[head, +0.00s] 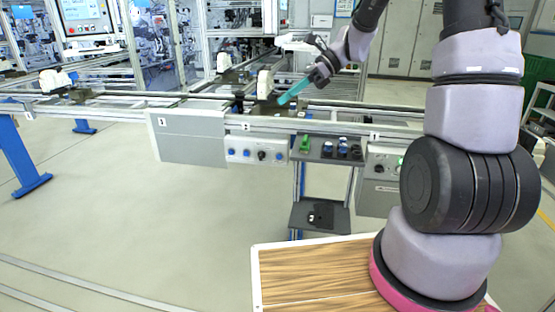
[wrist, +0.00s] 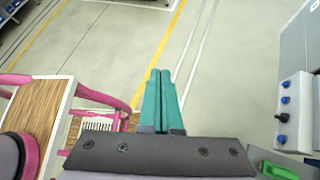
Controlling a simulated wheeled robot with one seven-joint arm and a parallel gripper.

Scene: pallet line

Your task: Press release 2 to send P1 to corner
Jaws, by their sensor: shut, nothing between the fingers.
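My gripper (head: 284,100) is shut and empty, its teal fingers above the conveyor rail near the plate marked 2 (head: 247,126). In the wrist view the shut fingers (wrist: 161,75) point over open floor. Below plate 2 hangs a pale control box (head: 257,142) with several blue buttons and a black knob. It also shows at the right of the wrist view (wrist: 294,112), apart from the fingers. Its button labels are too small to read. A dark pallet with a white part (head: 265,84) stands on the line beside the gripper. No P1 mark is readable.
Another pallet with a white part (head: 55,82) stands far left. Plates 3 (head: 162,121) and 1 (head: 375,135) mark the rail. A shelf (head: 330,150) with green and blue items sits right of the control box, with another box (head: 382,163) beyond. The front-left floor is clear.

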